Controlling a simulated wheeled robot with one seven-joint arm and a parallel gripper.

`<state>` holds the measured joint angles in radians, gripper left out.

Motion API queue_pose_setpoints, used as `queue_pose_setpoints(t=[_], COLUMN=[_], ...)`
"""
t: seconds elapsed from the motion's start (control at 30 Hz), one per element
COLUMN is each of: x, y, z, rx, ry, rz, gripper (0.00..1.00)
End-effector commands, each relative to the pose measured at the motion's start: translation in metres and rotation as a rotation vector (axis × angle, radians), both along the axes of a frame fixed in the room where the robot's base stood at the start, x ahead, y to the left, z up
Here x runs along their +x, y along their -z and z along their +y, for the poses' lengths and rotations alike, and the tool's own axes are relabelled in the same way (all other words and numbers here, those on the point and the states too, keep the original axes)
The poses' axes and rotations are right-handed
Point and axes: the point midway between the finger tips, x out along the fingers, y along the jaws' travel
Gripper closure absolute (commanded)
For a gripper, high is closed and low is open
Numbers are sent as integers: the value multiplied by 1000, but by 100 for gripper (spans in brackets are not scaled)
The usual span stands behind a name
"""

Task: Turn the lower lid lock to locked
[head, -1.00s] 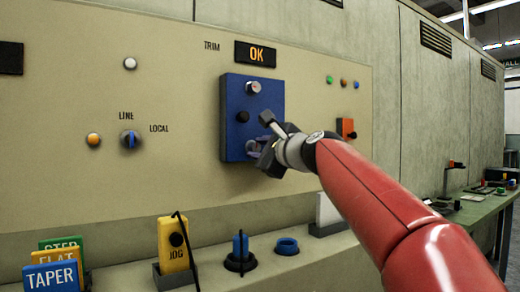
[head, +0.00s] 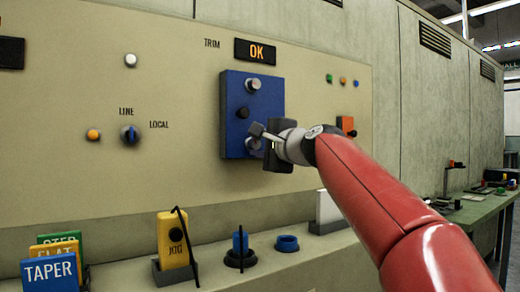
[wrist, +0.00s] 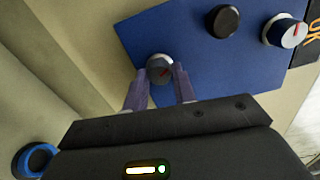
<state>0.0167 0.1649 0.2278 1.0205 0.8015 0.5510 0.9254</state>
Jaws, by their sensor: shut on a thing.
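The blue lid (head: 232,122) is mounted on the beige panel and carries two pale-rimmed round locks with a dark knob between them. The lower lid lock (wrist: 157,66) is at the lid's lower end, a dark-faced knob with a small red mark. My gripper (wrist: 160,78) has its two purple-grey fingers on either side of this lock and is shut on it. In the head view my gripper (head: 261,143) partly hides the lower lock. The upper lock (head: 253,85) shows clearly, and its red mark shows in the wrist view (wrist: 290,31).
The dark middle knob (head: 243,113) is close above my gripper. An orange box (head: 345,127) is to the right on the panel. An OK display (head: 256,53) is above the lid. A ledge below holds a yellow JOG unit (head: 172,240) and blue round parts (head: 287,243).

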Motion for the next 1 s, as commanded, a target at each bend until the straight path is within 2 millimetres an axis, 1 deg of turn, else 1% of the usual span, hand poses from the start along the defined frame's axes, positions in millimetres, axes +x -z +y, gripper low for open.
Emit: queue_pose_setpoints(t=[0.03, 0.7, 1.0], x=[0, 0, 0], y=[2, 2, 2], z=[0, 1, 1], rx=[-39, -565, -764], ry=[-1, -2, -3], rz=[-25, -380, -514], gripper=[96, 96, 96])
